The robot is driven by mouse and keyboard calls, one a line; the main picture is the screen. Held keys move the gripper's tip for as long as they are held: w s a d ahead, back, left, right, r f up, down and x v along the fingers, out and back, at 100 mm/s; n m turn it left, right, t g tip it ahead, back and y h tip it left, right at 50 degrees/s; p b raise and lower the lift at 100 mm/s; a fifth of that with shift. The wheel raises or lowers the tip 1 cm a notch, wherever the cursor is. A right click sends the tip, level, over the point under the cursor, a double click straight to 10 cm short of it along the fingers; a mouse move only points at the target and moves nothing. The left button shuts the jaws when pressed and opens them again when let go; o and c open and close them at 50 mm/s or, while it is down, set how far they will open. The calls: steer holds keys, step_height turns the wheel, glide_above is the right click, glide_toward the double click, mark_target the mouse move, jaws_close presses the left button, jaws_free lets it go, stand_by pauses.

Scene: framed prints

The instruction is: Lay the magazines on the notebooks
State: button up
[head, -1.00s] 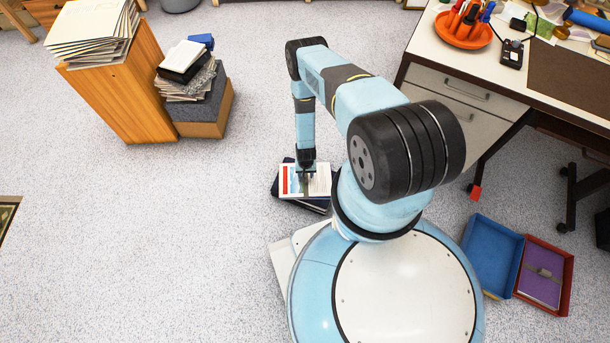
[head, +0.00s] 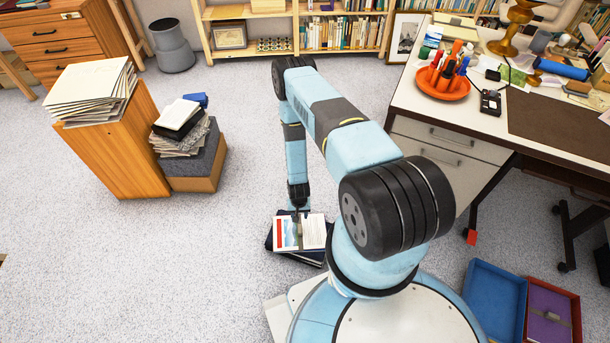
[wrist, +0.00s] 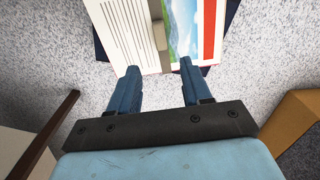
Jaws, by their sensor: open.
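A magazine (head: 313,231) with a printed text page, a colour picture and a red strip lies on top of dark navy notebooks (head: 318,258) on the floor. In the wrist view the magazine (wrist: 122,25) fills the top, with a navy edge (wrist: 232,12) showing beyond it. My gripper (head: 300,213) is just above the far edge of this pile. In the wrist view my gripper (wrist: 158,69) is open, nothing between its two blue fingers. The fingertips look apart from the magazine. How many items are in the pile is hidden.
A wooden cabinet (head: 115,160) with stacked papers (head: 95,90) stands left. Beside it a grey box (head: 195,160) holds more papers. A desk (head: 430,135) is on the right; blue (head: 495,300) and red (head: 575,310) trays lie on the floor. Floor left of the pile is clear.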

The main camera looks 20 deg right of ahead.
steer(key=w+r+t, duration=0.1)
steer(key=w+r, duration=0.7)
steer(key=r, duration=0.5)
steer(key=w+r, duration=0.8)
steer(key=r, duration=0.5)
step_height(320, 180, up, 31)
steer(key=n+t, duration=0.2)
steer(key=s+r+t, duration=0.1)
steer(key=s+r, duration=0.5)
steer(key=r, duration=0.5)
steer(key=s+r, duration=0.6)
steer(key=r, duration=0.6)
steer(key=s+r, duration=0.5)
steer(key=s, duration=0.6)
steer(key=s+r+n+t, duration=0.1)
steer(key=s+r, duration=0.4)
steer(key=s, duration=0.7)
steer(key=shift+s+a+r+n+t, duration=0.15)
steer(key=shift+s+a+n+t, duration=0.05)
steer(key=shift+s+n+t, duration=0.1)
